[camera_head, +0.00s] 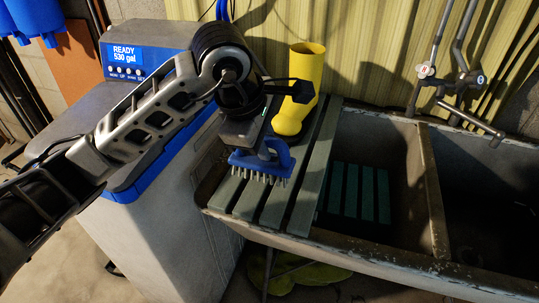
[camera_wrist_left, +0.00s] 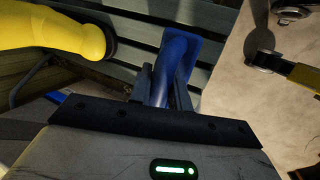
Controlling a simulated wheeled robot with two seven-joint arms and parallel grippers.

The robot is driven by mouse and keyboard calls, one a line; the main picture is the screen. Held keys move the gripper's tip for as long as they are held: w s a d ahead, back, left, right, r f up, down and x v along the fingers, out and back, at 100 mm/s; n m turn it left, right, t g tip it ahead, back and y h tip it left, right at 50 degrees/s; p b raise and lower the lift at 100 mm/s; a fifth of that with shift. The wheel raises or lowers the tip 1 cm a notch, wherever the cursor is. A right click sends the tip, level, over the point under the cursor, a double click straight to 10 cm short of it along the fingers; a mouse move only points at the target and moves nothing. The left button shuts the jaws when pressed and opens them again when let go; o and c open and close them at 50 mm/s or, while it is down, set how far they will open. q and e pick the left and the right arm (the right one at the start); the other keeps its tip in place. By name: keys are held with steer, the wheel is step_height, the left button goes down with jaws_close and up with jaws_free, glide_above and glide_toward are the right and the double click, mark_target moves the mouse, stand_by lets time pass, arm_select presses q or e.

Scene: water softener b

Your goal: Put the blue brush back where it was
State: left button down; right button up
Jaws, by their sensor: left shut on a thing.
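The blue brush (camera_head: 264,160) is over the slatted wooden board (camera_head: 306,187) at the left end of the sink, bristles facing down. My left gripper (camera_head: 262,146) is shut on the brush's handle. In the left wrist view the blue brush (camera_wrist_left: 178,65) shows between the fingers of my left gripper (camera_wrist_left: 162,92), with slats behind it. I cannot tell whether the bristles touch the slats. My right gripper is in neither view.
A yellow boot (camera_head: 301,90) stands on the slats just behind the brush. The water softener (camera_head: 150,180) stands to the left. The double sink (camera_head: 432,185) with a faucet (camera_head: 455,85) lies to the right. A green slatted piece (camera_head: 358,192) is in the left basin.

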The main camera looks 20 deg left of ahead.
arm_select(q)
steer(key=shift+w+d+f, duration=0.2)
steer(key=shift+w+f, duration=0.6)
steer(key=shift+f, duration=0.2)
steer(key=f+p, duration=0.1)
steer(key=f, duration=0.2)
steer(key=shift+w, duration=0.2)
steer(key=shift+f, duration=0.2)
steer(key=shift+f, duration=0.1)
steer(key=c, duration=1.7)
jaws_free()
steer(key=shift+f, duration=0.1)
steer(key=o, duration=0.4)
steer(key=shift+s, duration=0.1)
